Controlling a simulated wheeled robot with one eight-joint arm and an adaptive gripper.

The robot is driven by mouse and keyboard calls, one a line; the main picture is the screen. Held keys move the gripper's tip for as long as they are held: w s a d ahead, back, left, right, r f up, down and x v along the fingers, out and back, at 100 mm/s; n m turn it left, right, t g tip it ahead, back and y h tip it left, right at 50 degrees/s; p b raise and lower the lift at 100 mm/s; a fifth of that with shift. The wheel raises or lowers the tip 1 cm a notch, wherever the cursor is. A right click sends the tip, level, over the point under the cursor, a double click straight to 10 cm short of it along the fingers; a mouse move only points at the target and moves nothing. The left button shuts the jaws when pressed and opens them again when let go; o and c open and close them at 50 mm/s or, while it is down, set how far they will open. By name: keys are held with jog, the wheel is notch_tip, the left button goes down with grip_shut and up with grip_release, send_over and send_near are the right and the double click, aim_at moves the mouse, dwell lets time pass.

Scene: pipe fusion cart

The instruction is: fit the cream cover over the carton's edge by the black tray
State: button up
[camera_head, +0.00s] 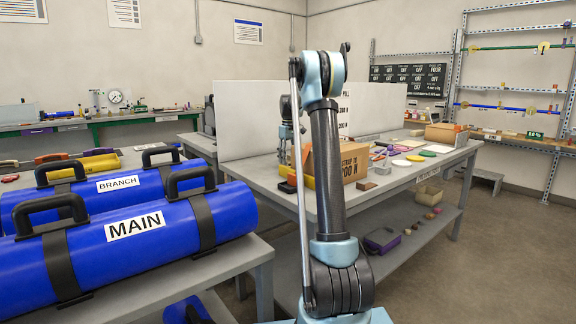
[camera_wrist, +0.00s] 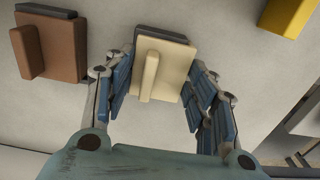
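The cream cover (camera_wrist: 176,60), a flat plate with a raised bar, lies between the fingers of my gripper (camera_wrist: 160,72) in the wrist view. The fingers are spread on either side of it; a narrow gap shows on the left, and contact on the right is unclear. A dark grey strip (camera_wrist: 162,32) shows along its far edge. The carton (camera_head: 355,163), orange-brown with printed text, stands on the bench in the head view, partly hidden by my arm. A small black item (camera_head: 288,187) lies at its left; I cannot tell whether it is the black tray.
A brown piece (camera_wrist: 52,50) of similar shape lies left of the cover. A yellow object (camera_wrist: 288,16) is at the upper right. A grey panel (camera_head: 238,120) stands on the bench's left side. Blue cylinders (camera_head: 130,230) fill the near left bench.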

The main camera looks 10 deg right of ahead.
jog(key=shift+c, duration=0.9)
jog(key=shift+r, duration=0.1)
